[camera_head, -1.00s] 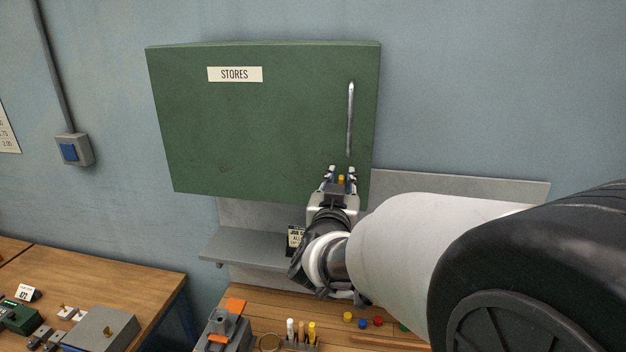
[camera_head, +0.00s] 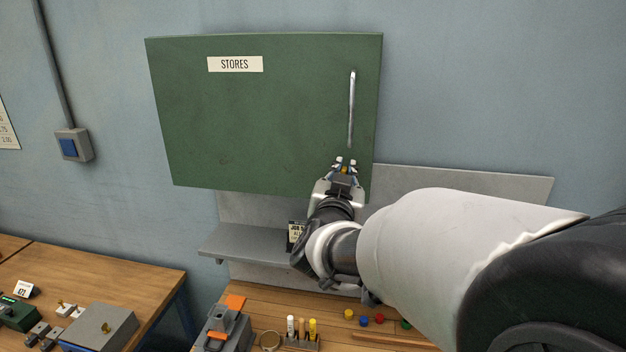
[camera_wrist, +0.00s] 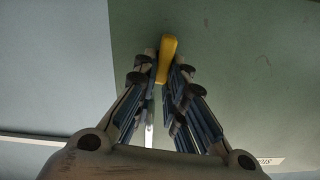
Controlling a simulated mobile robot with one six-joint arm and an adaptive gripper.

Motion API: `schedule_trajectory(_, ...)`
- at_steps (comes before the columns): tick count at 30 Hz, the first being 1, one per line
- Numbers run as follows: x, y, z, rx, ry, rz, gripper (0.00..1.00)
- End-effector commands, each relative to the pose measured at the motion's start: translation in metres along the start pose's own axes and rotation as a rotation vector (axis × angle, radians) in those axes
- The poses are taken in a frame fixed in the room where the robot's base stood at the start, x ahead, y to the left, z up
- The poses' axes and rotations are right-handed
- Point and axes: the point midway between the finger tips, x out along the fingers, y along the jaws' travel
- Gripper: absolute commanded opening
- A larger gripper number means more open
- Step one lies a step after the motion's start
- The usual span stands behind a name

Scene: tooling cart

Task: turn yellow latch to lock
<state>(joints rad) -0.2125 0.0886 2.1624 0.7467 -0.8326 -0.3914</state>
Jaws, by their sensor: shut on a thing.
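The yellow latch (camera_wrist: 168,50) is on the green cabinet door (camera_head: 260,125), near its lower right edge below the handle. In the wrist view it is a short rounded bar, slightly tilted, with its near end between the fingers. In the head view only a small yellow bit of the latch (camera_head: 344,170) shows. My gripper (camera_head: 345,163) is at the door's lower right and is shut on the latch. In the wrist view my gripper (camera_wrist: 164,72) has a finger on each side of it. The latch's base is hidden.
A silver vertical handle (camera_head: 351,108) stands out from the door just above my gripper. A grey shelf (camera_head: 245,241) lies below the cabinet. The wooden bench (camera_head: 270,300) holds a pen rack, coloured knobs and a grey-orange tool. The wall to the right is bare.

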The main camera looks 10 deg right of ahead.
Motion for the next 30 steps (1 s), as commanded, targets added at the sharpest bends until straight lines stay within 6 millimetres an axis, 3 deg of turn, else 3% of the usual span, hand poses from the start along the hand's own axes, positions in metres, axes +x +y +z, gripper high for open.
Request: schedule_trajectory(30,0.0,0.016,0.009,0.954,0.006,-0.003,0.0)
